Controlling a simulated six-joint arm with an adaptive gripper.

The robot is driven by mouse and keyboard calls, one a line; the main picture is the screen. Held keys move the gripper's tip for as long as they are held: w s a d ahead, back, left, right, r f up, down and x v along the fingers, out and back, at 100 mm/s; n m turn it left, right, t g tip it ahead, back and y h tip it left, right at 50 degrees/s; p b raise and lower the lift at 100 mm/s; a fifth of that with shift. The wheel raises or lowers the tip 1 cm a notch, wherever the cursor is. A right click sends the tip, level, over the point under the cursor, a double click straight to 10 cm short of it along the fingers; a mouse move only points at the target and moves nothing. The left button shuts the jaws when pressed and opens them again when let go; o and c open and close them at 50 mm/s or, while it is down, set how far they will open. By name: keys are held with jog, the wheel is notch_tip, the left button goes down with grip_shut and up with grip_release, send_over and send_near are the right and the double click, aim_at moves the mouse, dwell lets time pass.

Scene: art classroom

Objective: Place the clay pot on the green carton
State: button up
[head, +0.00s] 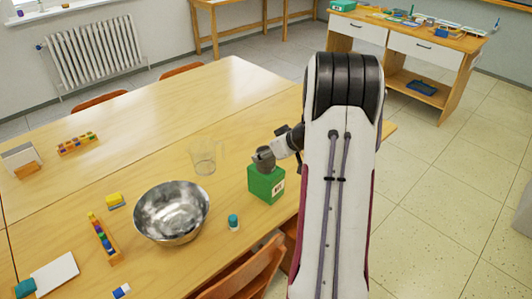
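The green carton (266,186) stands upright on the wooden table near its right edge, with a white label on its side. A small grey-brown pot (264,160), which looks like the clay pot, is at the top of the carton. I cannot tell whether it rests on the carton or is held just above it. My gripper (275,149) reaches in from the right, right at the pot. Its fingers are small and partly hidden, so I cannot tell whether they grip the pot.
A clear glass beaker (204,157) and a metal bowl (172,212) stand left of the carton. A small teal-capped jar (233,222) stands in front of it. Colored block toys (103,238) and a yellow block (114,200) lie further left. The table behind the beaker is clear.

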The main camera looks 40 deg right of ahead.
jog(key=shift+f, duration=0.1)
jog(key=o, duration=1.2)
jog(key=shift+s+r, duration=0.3)
jog(key=shift+r, duration=0.15)
jog(key=shift+v, duration=5.6)
jog(key=shift+a, duration=0.1)
